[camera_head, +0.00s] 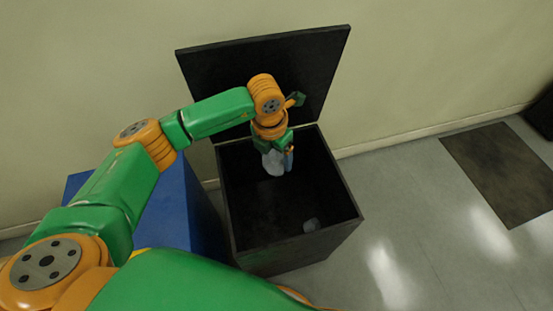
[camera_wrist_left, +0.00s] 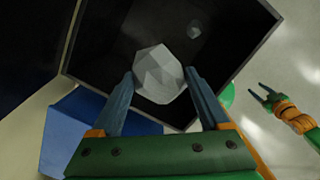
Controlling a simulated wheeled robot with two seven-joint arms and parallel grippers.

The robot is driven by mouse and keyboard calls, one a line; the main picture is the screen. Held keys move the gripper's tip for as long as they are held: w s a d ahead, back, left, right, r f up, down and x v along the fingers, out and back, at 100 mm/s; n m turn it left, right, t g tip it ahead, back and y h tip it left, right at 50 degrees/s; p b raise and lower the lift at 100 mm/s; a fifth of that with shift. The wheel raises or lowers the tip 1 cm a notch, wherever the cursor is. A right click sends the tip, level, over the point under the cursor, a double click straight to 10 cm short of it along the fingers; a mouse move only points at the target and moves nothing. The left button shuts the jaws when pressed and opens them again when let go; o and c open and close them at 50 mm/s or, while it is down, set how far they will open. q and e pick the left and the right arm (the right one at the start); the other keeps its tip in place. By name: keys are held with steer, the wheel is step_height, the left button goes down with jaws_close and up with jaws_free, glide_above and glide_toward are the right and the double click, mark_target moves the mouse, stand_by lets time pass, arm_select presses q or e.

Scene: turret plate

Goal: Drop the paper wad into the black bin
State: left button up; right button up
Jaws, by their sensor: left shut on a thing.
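The paper wad (camera_head: 273,163) is pale grey and faceted. It also shows large in the left wrist view (camera_wrist_left: 158,74). My left gripper (camera_head: 279,152) is shut on it, with one finger on each side in the left wrist view. It holds the wad over the open mouth of the black bin (camera_head: 300,254), near the back of the opening. The bin's lid (camera_head: 215,75) stands raised behind it. My right gripper (camera_wrist_left: 265,97) shows only in the left wrist view, at the right, empty with its fingers apart.
A smaller grey lump (camera_head: 311,225) lies inside the bin on its floor; it also shows in the left wrist view (camera_wrist_left: 194,31). A blue box (camera_head: 205,220) stands left of the bin. A dark mat (camera_head: 500,170) lies on clear grey floor at the right.

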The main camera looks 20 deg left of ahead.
arm_select(q)
steer(key=shift+w+f+n, duration=0.35)
steer(key=shift+w+n, duration=0.1)
steer(key=shift+n, duration=0.35)
step_height(320, 180, down, 6)
steer(key=b, duration=0.4)
steer(key=shift+r+b, duration=0.25)
steer(key=shift+b, duration=0.05)
steer(key=shift+s, duration=0.1)
steer(key=o, duration=1.2)
steer(key=shift+c, duration=0.2)
steer(key=r, duration=0.7)
steer(key=shift+s+r, duration=0.1)
steer(key=shift+s, duration=0.3)
